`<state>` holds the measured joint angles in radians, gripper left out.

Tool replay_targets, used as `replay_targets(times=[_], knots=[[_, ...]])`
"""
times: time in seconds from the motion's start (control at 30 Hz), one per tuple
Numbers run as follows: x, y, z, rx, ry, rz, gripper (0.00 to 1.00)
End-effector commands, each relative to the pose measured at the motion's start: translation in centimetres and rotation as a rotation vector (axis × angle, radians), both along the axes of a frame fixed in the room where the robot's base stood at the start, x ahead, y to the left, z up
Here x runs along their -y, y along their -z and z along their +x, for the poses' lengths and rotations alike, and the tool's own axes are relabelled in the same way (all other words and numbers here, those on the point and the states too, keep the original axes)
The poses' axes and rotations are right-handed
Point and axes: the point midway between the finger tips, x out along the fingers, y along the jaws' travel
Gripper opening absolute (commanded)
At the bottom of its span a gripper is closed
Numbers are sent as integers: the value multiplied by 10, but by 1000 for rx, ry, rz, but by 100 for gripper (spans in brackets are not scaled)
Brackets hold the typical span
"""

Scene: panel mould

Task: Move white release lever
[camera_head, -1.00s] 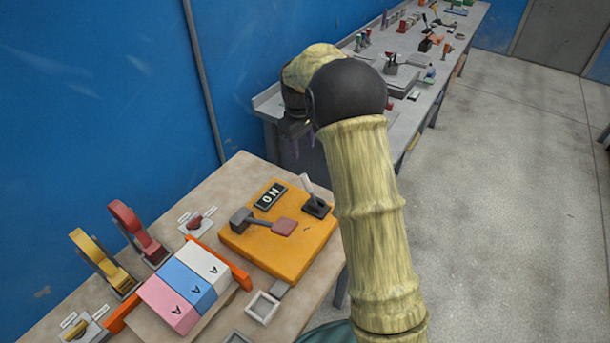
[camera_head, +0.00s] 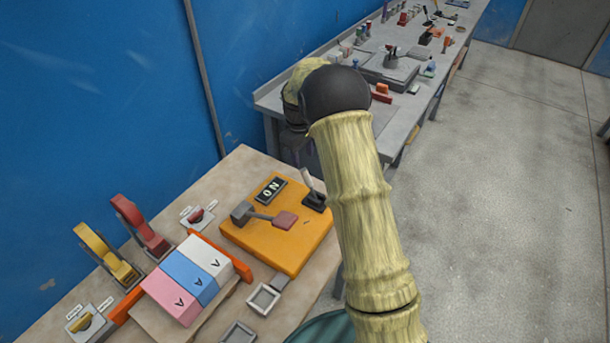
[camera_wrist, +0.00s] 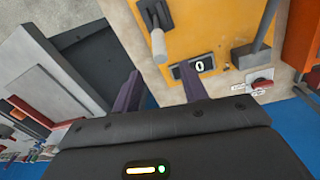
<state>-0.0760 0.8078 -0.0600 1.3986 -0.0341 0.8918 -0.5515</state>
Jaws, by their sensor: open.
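The white release lever (camera_head: 307,181) stands tilted on a black base (camera_head: 316,202) at the far right corner of an orange panel (camera_head: 297,251). The wrist view also shows its white handle (camera_wrist: 158,43) and dark base, just beyond my fingertips. My gripper (camera_wrist: 160,82) is open and empty, with its two purple fingers apart. The white handle lies in line with the gap between them, with no clear contact. In the head view, my arm hides most of the gripper.
Pink, blue and white blocks (camera_head: 207,257) and red and yellow levers (camera_head: 104,252) stand to the left. A grey bench (camera_head: 390,115) lies behind.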

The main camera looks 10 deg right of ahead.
Motion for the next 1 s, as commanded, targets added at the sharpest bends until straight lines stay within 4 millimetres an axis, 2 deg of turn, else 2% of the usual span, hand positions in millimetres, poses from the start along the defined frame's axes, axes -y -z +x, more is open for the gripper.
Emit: replay_targets(times=[0.4,0.53,0.7,0.97,1.0], knots=[[5,73,2,-5,1,0,43],[7,92,4,-2,1,0,43],[8,104,5,-1,0,-1,43],[8,105,5,0,1,0,43],[8,105,5,0,1,0,35]])
